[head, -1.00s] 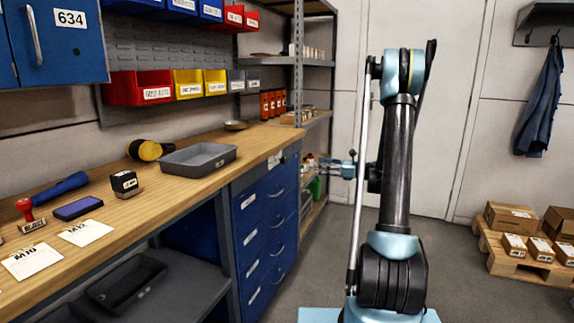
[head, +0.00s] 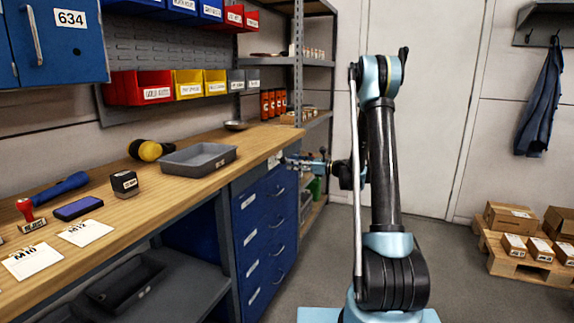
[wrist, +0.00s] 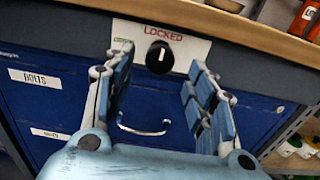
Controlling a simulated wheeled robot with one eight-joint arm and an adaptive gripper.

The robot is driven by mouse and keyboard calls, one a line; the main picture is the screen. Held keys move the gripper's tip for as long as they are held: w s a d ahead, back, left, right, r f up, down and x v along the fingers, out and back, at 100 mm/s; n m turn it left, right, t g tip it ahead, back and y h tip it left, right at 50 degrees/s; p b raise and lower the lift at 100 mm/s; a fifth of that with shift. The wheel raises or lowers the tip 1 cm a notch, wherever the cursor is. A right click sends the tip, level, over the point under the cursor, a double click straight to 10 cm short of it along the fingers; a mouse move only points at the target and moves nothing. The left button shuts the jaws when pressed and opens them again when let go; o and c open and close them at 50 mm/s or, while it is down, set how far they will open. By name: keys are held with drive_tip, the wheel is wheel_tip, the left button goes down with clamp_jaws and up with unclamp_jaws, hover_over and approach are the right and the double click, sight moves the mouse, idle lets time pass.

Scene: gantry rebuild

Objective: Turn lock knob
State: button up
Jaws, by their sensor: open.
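The lock knob (wrist: 160,57) is a round black knob with a white mark, upright in the wrist view. It sits on a white plate (wrist: 190,45) on the bench front, under the red word "LOCKED". My gripper (wrist: 158,75) is open, with a finger on each side of the knob in the picture and nothing held. No contact shows between the fingers and the knob. In the head view my gripper (head: 292,161) is at the bench front near the top of the blue drawers. The knob is too small to tell there.
Blue drawers (head: 262,225) with handles lie below the bench edge. The wooden bench top (head: 150,205) holds a grey tray (head: 198,160), a flashlight and stamps. Shelving (head: 318,63) stands behind my arm. Open floor (head: 460,260) lies to the right.

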sight(281, 160)
drive_tip(key=shift+x, duration=2.2)
drive_tip(key=c, duration=1.1)
